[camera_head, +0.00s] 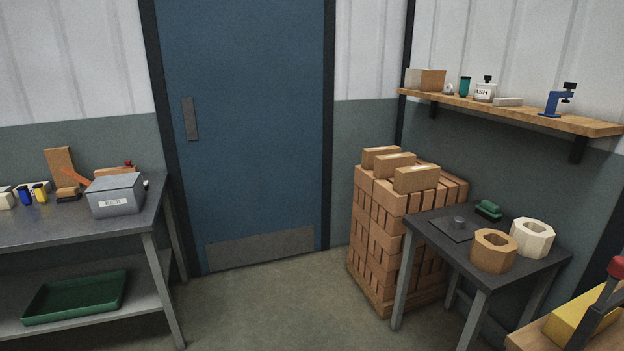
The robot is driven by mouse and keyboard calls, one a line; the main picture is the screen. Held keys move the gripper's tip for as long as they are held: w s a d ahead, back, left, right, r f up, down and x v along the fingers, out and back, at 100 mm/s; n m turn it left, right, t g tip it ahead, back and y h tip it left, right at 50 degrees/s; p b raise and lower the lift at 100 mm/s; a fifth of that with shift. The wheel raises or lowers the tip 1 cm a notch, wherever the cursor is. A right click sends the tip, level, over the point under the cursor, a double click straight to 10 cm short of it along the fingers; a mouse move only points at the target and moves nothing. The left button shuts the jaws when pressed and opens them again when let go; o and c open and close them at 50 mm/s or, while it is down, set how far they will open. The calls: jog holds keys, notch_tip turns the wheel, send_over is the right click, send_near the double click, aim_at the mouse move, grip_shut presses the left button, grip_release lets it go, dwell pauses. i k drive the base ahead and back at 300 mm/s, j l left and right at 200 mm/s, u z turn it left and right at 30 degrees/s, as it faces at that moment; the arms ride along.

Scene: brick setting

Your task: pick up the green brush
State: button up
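A green brush (489,209) with a dark base lies on the small dark table (543,265) at the right, near that table's back edge. It sits behind a brown octagonal pot and to the left of a cream one. Its top and front show clearly. My gripper is not in view, so I cannot see how it stands relative to the brush.
The brown pot (493,251), cream pot (532,237) and a dark plate (453,228) share the small table. A brick stack (385,235) stands close at its left. A shelf (520,112) hangs above. The floor (270,310) before the blue door (245,120) is clear.

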aim_at(488, 209)
jog(key=i+j+u, duration=0.25)
jog(key=i+u, duration=0.25)
jog(key=i, duration=0.3)
jog(key=i+u, duration=0.5)
jog(key=i, duration=0.3)
jog(key=i+l+z, duration=0.15)
jog(key=i+z, duration=0.65)
jog(key=i+j+z, duration=0.1)
jog(key=i+z, duration=0.25)
jog(key=i, duration=0.15)
jog(key=i+j+z, duration=0.25)
jog(key=i+z, duration=0.5)
jog(key=i+j+z, duration=0.1)
jog(key=i+z, duration=0.25)
jog(key=i+j+z, duration=0.2)
jog(key=i+z, duration=0.2)
